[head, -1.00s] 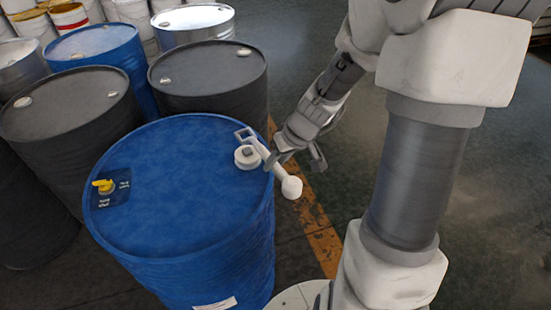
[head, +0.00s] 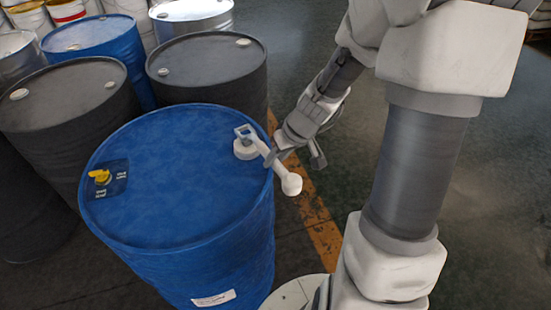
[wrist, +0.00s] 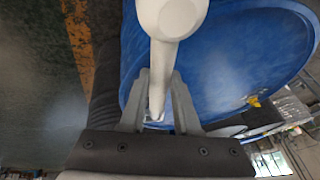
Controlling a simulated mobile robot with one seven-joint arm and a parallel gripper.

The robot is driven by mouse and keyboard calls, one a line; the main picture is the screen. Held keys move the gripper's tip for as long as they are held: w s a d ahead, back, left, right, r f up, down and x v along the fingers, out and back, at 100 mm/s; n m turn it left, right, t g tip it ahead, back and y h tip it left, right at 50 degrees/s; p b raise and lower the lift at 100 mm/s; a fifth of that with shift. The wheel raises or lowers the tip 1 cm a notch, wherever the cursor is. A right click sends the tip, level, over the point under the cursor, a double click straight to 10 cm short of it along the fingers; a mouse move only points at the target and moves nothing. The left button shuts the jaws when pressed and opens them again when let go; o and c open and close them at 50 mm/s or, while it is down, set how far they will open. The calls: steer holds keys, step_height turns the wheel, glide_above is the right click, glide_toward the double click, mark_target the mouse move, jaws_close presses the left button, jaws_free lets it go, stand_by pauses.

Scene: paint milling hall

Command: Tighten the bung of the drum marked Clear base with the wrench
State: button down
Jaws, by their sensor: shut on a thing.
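A blue drum (head: 170,200) stands in the middle of the head view; it also shows in the wrist view (wrist: 240,50). The small label on its side is too small to read. A white bung (head: 246,152) sits near the right rim of its lid. My gripper (head: 274,158) is shut on the shaft of a pale wrench (head: 290,184) at the drum's right rim. The wrench's square head lies over or just behind the bung; I cannot tell whether it fits around it. In the wrist view the wrench (wrist: 166,50) runs between the fingers (wrist: 157,95).
Dark drums (head: 70,90) (head: 205,65) and another blue drum (head: 90,40) crowd behind. Open floor (head: 490,190) lies to the right, past an orange floor line (head: 322,238).

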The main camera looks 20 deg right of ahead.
steer(key=shift+f+b, duration=0.15)
steer(key=shift+b, duration=0.15)
stand_by(0.4)
steer(key=shift+f+b, duration=0.5)
steer(key=shift+b, duration=0.2)
steer(key=shift+f+b, duration=0.15)
steer(key=shift+b, duration=0.35)
steer(key=shift+f+b, duration=1.1)
steer(key=shift+b, duration=0.15)
steer(key=shift+a, duration=0.1)
steer(key=shift+s+a+r+m+t+h+p, duration=0.15)
steer(key=shift+a+m+h+p, duration=0.1)
steer(key=shift+a+m, duration=0.6)
steer(key=shift+s+a+f+m+t+h+p, duration=0.2)
steer(key=shift+a+m, duration=0.25)
steer(key=shift+a, duration=0.7)
steer(key=shift+w+a+m, duration=0.15)
steer(key=shift+a+m, duration=0.05)
steer(key=shift+m, duration=0.1)
